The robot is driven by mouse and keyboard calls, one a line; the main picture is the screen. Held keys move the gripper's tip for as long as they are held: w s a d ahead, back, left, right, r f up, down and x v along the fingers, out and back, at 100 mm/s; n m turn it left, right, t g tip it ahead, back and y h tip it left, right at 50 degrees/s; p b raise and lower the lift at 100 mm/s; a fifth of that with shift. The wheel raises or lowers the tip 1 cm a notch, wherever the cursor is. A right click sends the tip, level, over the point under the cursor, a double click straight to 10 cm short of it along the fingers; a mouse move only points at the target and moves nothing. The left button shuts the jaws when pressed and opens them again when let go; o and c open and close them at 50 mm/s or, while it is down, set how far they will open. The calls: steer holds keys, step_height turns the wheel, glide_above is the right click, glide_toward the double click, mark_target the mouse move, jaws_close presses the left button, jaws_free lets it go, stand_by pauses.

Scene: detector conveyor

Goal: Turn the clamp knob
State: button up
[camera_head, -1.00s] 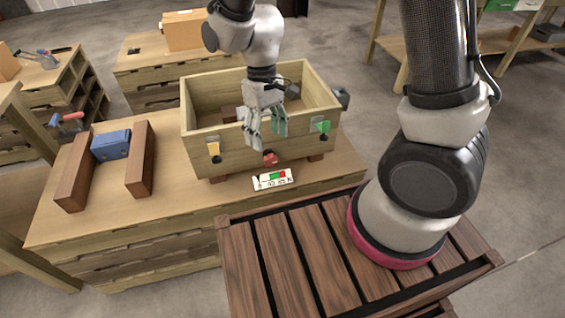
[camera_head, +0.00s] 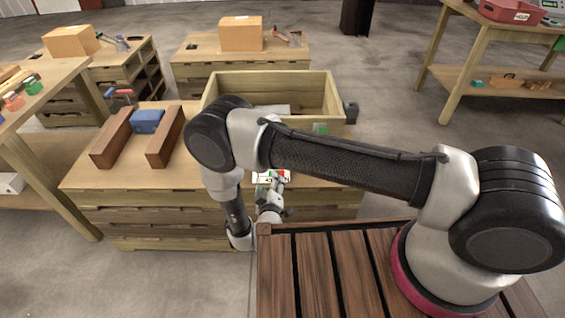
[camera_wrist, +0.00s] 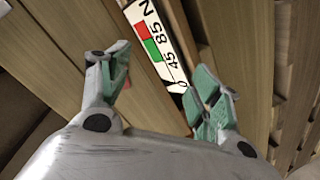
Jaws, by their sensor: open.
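A wooden box (camera_head: 335,95) stands on the workbench. A dark grey block-like part (camera_head: 350,112) sits at its right side; I cannot tell whether this is the clamp knob. A white gauge label (camera_head: 258,178) lies in front of the box, and the wrist view shows its red and green bands and numbers (camera_wrist: 172,72). My gripper (camera_head: 274,183) is low in front of the box by the label. In the wrist view my gripper (camera_wrist: 166,74) is open, its fingers either side of the label with nothing held. A small red part shows behind the left finger. My arm hides much of the box front.
A blue block (camera_head: 147,121) stands between two brown wooden rails (camera_head: 165,137) on the bench's left. A green tag (camera_head: 320,129) is on the box front. A brown slatted surface (camera_head: 312,270) is in the foreground. Other benches stand behind, with open floor between.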

step_height(320, 180, up, 6)
steer(key=n+t, duration=0.1)
steer(key=t, duration=0.2)
steer(key=w, duration=0.8)
steer(key=shift+w+d+f, duration=0.15)
steer(key=shift+d, duration=0.2)
steer(key=c, duration=1)
steer(key=shift+c, duration=0.2)
